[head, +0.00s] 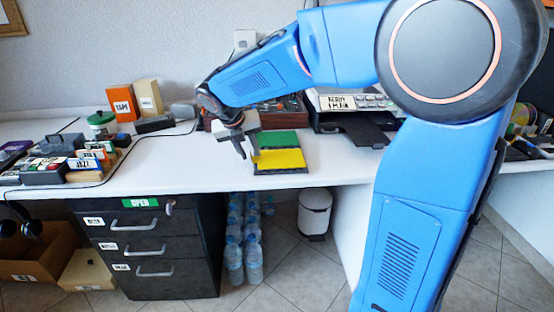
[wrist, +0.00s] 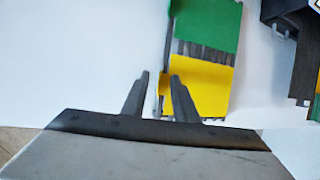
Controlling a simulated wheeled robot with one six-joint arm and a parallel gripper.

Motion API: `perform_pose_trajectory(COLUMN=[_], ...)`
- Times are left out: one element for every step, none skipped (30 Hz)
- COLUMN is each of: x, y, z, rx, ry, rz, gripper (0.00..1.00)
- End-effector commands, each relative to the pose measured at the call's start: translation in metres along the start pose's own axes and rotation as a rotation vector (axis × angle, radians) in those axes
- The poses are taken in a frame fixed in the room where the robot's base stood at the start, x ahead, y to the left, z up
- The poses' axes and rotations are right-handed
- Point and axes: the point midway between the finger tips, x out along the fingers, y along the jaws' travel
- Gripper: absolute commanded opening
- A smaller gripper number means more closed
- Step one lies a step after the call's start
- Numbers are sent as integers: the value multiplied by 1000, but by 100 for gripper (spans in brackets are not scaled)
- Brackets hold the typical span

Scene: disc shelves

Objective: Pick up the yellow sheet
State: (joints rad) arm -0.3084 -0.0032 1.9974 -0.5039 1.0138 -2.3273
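The yellow sheet (head: 280,159) lies on a dark tray on the white desk, in front of a green sheet (head: 278,139). In the wrist view the yellow sheet (wrist: 203,85) is right of centre, with a small yellow part reaching out past its left edge towards the fingers. The green sheet (wrist: 208,24) is above it there. My gripper (head: 247,155) is at the left edge of the yellow sheet. In the wrist view my gripper (wrist: 160,75) has its two fingers apart, with the small yellow part near or between the tips. I cannot tell whether they touch it.
A black printer (head: 360,125) stands behind and to the right. Small labelled boxes (head: 85,160) and a cable are on the left of the desk (head: 190,165). A black drawer unit (head: 150,245) is below. The desk left of the sheets is clear.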

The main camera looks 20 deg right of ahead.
Motion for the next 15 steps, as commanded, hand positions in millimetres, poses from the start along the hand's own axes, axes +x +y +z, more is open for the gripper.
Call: perform_pose_trajectory(x=[0, 0, 0, 0, 0, 0, 0, 0, 0, 0, 0, 0, 0, 0, 0], y=[0, 0, 0, 0, 0, 0, 0, 0, 0, 0, 0, 0, 0, 0, 0], z=[0, 0, 0, 0, 0, 0, 0, 0, 0, 0, 0, 0, 0, 0, 0], rx=[0, 0, 0, 0, 0, 0, 0, 0, 0, 0, 0, 0, 0, 0, 0], ry=[0, 0, 0, 0, 0, 0, 0, 0, 0, 0, 0, 0, 0, 0, 0], rz=[0, 0, 0, 0, 0, 0, 0, 0, 0, 0, 0, 0, 0, 0, 0], gripper=[27, 24, 15, 8, 0, 0, 0, 0, 0, 0, 0, 0, 0, 0, 0])
